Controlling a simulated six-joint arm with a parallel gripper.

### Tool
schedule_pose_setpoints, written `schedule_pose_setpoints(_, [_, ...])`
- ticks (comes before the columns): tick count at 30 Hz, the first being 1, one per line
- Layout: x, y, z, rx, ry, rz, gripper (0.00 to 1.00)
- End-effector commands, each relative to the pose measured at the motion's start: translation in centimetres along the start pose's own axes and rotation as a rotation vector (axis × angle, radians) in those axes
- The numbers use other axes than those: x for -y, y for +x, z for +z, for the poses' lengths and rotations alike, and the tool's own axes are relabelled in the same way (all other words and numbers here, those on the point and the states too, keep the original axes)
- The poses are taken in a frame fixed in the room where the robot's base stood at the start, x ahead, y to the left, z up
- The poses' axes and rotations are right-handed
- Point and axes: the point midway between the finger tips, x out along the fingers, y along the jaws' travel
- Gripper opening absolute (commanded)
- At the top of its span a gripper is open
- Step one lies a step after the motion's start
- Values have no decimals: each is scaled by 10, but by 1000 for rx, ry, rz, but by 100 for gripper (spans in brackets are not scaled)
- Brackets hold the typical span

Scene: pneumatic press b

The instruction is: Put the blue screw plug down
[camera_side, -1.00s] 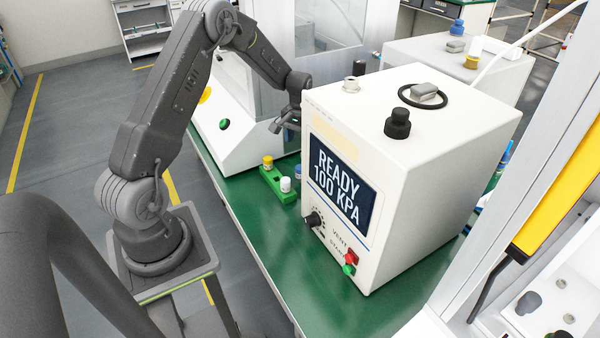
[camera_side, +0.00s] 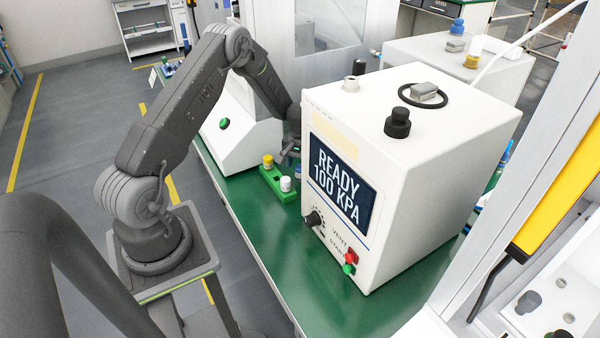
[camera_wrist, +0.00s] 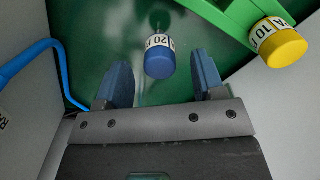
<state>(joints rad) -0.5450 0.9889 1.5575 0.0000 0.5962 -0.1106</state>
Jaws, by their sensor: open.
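The blue screw plug (camera_wrist: 160,60), with a white label band reading 20, shows in the wrist view just beyond the gap between my fingers. My gripper (camera_wrist: 163,80) is open, with a blue-padded finger to either side of the plug and a visible gap on both sides. The plug stands out against a green surface; I cannot tell what its lower end rests on. In the side view my gripper (camera_side: 290,150) is low beside the press box, near the green rack (camera_side: 272,184), partly hidden behind the box edge.
A yellow plug (camera_wrist: 283,45) sits in the green rack, right of the blue plug. A white plug (camera_side: 286,184) shows there in the side view. The white press box (camera_side: 430,150), reading READY 100 KPA, stands close on the right. A blue cable (camera_wrist: 25,62) curves at left.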

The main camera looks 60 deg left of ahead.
Motion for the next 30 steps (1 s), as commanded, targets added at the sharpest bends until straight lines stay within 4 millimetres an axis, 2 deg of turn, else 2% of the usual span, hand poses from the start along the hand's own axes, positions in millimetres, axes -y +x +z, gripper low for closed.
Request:
schedule_pose_setpoints(3, [0,17,1,1,0,0,63])
schedule_pose_setpoints(6, [0,24,1,-1,0,0,63])
schedule_pose_setpoints(13, [0,24,0,-2,0,0,63])
schedule_pose_setpoints(30, [0,24,0,-1,0,0,9])
